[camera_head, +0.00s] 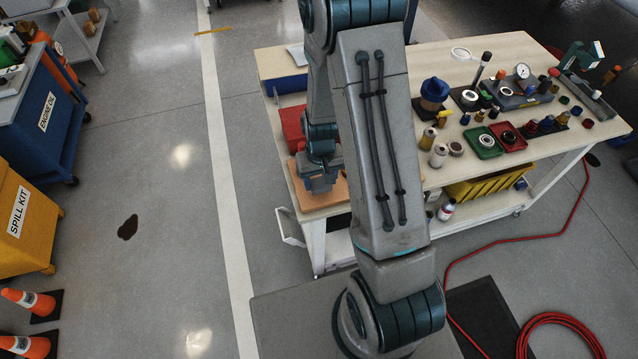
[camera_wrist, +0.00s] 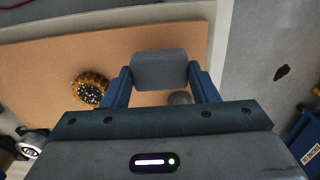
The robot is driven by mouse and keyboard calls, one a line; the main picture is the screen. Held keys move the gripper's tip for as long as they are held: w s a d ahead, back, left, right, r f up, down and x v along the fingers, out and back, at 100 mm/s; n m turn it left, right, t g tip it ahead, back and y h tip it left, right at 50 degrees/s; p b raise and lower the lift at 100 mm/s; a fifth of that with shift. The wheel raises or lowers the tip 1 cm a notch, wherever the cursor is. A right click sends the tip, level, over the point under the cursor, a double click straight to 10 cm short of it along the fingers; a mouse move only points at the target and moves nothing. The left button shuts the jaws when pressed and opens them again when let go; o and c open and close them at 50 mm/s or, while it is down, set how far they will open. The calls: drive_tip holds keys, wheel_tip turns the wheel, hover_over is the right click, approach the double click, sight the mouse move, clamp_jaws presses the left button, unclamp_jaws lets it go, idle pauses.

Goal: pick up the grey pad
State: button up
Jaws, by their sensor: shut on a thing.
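The grey pad (camera_wrist: 160,70) is a small block with rounded edges, seen in the wrist view between the two blue fingertips of my gripper (camera_wrist: 160,76). Both fingers touch its sides, so my gripper is shut on it. Behind it lies a tan board (camera_wrist: 60,60); I cannot tell how far the pad is above it. In the head view my gripper (camera_head: 320,180) is low over the same board (camera_head: 325,197) at the bench's left end. The pad cannot be made out there.
A yellow-brown ridged round part (camera_wrist: 90,88) and a grey round part (camera_wrist: 180,98) show near the pad. A red box (camera_head: 293,127) stands behind my gripper on the bench (camera_head: 440,60). Many small parts crowd the bench's right side.

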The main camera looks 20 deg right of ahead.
drive_tip(key=shift+r, duration=0.8)
drive_tip(key=w+d+r+b, duration=0.2)
drive_tip(key=d+r, duration=0.5)
drive_tip(key=d, duration=0.4)
drive_tip(key=shift+w+d, duration=0.2)
drive_tip(key=shift+w, duration=0.2)
drive_tip(key=shift+o, duration=0.3)
drive_tip(key=shift+f, duration=0.1)
